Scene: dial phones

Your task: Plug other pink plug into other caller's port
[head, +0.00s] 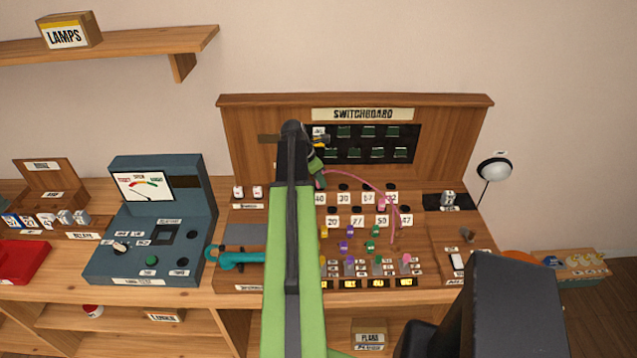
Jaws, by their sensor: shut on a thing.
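The switchboard (237,140) stands against the wall. Its sloped panel has two rows of dark ports with number labels such as 30 (341,198) and 20 (333,221). My gripper (318,172) is at the end of the green arm, over the left end of the upper port row. It is shut at the end of a pink cord (358,178); the plug there is mostly hidden. The cord arcs right and down to the panel's lower right. A pink plug (407,259) stands there in the front row. Which port is the caller's cannot be told.
Yellow, purple (348,232) and green (375,232) plugs stand in the front rows. A teal handset (235,258) lies left of my arm. A blue-grey meter box (150,215) is further left, and a lamp (494,168) is at right. My arm hides the panel's left part.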

